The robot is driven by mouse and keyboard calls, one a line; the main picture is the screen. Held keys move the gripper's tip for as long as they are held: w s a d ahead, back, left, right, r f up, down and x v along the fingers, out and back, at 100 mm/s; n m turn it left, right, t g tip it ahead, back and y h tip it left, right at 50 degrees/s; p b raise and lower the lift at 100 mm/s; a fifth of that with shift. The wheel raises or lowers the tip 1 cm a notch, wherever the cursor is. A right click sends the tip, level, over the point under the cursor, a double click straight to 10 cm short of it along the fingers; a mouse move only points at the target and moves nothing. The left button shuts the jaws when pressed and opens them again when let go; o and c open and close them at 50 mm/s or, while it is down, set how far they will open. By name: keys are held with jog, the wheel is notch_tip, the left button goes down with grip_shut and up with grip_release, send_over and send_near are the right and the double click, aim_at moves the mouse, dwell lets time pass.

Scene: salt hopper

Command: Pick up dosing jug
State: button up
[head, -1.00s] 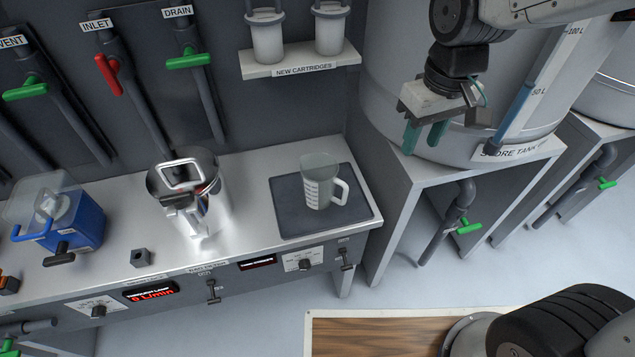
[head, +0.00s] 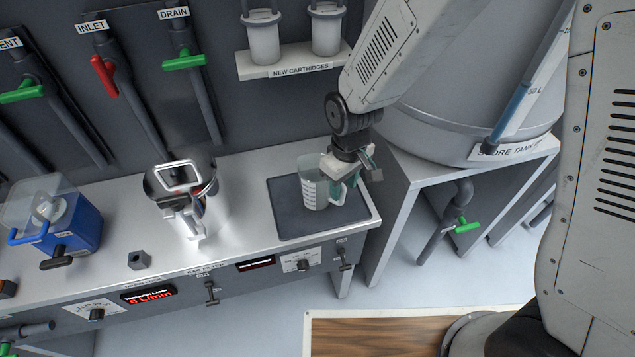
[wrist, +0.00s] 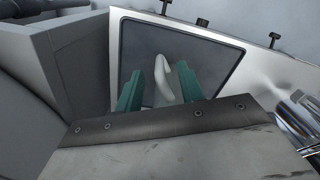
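The dosing jug (head: 312,188) is a clear measuring jug with white markings and a white handle on its right side. It stands upright on a dark mat (head: 289,225) at the right end of the steel bench. My gripper (head: 336,181) is at the jug's handle side, with its green fingers pointing down. In the wrist view, the white handle (wrist: 162,80) shows between the two green fingertips (wrist: 158,82), with gaps visible on both sides. The fingers are apart. The jug's body is mostly hidden behind my gripper's palm in the wrist view.
A steel filter vessel (head: 187,200) stands left of the mat, and a blue device (head: 72,225) farther left. A shelf of new cartridges (head: 290,66) hangs on the wall behind. The large store tank (head: 440,125) stands close on the right.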

notch_tip(320, 180, down, 2)
jog(key=shift+f, duration=0.1)
grip_shut()
dwell(0.5)
